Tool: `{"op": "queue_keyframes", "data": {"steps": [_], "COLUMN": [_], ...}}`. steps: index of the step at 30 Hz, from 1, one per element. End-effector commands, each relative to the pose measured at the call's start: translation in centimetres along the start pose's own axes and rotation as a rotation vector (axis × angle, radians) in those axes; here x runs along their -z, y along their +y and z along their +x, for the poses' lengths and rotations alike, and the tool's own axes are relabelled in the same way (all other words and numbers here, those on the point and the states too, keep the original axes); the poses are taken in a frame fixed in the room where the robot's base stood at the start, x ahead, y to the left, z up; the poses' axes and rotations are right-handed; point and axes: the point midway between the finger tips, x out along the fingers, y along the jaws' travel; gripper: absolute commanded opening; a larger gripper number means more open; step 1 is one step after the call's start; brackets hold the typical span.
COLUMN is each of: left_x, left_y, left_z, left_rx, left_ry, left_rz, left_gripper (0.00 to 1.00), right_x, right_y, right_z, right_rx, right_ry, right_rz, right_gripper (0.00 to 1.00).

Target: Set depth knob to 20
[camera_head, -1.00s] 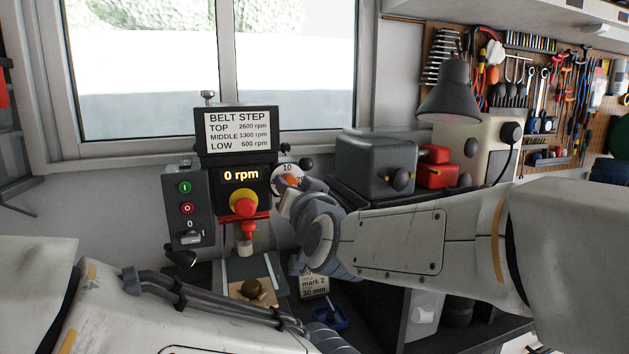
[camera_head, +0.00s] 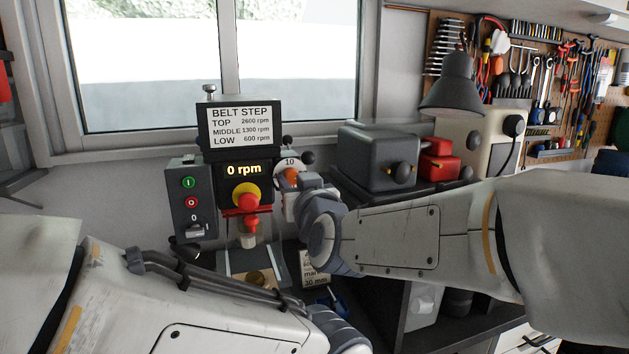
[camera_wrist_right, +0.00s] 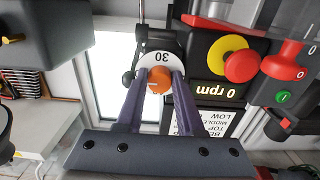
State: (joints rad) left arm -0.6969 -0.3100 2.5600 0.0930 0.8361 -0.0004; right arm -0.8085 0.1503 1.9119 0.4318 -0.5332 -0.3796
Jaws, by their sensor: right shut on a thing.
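The depth knob (camera_head: 291,175) is orange and sits at the centre of a white numbered dial (camera_head: 290,162) on the right side of the drill press. The dial shows 10 at its top in the head view. In the right wrist view the orange knob (camera_wrist_right: 158,82) is between my fingers, and the dial (camera_wrist_right: 160,59) shows an upside-down 30. My right gripper (camera_wrist_right: 155,78) is shut on the knob; in the head view my right wrist partly hides the knob and dial. My left arm crosses the lower left; its gripper is not visible.
The drill press display (camera_head: 244,170) reads 0 rpm. A red and yellow stop button (camera_head: 246,195) is left of the dial, and a switch box (camera_head: 189,200) is further left. A grey machine (camera_head: 378,158) and a lamp (camera_head: 452,88) stand to the right.

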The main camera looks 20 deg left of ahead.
Motion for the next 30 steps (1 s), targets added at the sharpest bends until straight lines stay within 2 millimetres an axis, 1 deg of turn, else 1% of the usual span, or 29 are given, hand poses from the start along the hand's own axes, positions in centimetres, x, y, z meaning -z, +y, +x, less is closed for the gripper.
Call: {"op": "queue_keyframes", "data": {"steps": [5,6,8,9,17,20,23,30], "left_x": [0.0,0.0,0.0,0.0,0.0,0.0,0.0,-0.1], "left_y": [0.0,0.0,0.0,0.0,0.0,0.0,-0.1,-0.1], "left_z": [0.0,0.0,0.0,0.0,0.0,0.2,0.7,1.8], "left_rx": [0.000,0.000,0.000,0.000,0.000,0.000,0.000,0.000], "left_ry": [0.000,0.000,0.000,0.000,0.000,0.000,0.000,0.000], "left_rz": [0.000,0.000,0.000,0.000,0.000,0.000,0.000,0.000], "left_gripper": [0.50,0.50,0.50,0.50,0.50,0.50,0.50,0.50], "right_x": [-0.2,-0.2,-0.2,-0.2,-0.1,0.0,-0.1,-0.1], "right_y": [0.0,0.0,0.0,0.0,0.0,0.0,-0.1,-0.1], "right_z": [0.0,0.0,0.0,0.0,0.0,-0.5,-1.7,-6.4], "right_rx": [0.001,0.001,0.001,0.001,0.000,0.001,0.001,0.002], "right_ry": [-0.005,-0.005,-0.005,-0.004,-0.002,0.000,0.001,0.001], "right_rz": [0.000,0.001,0.001,0.001,0.002,0.002,0.003,0.004], "right_gripper": [0.00,0.40,0.63,0.67,0.67,0.67,0.67,0.67]}}
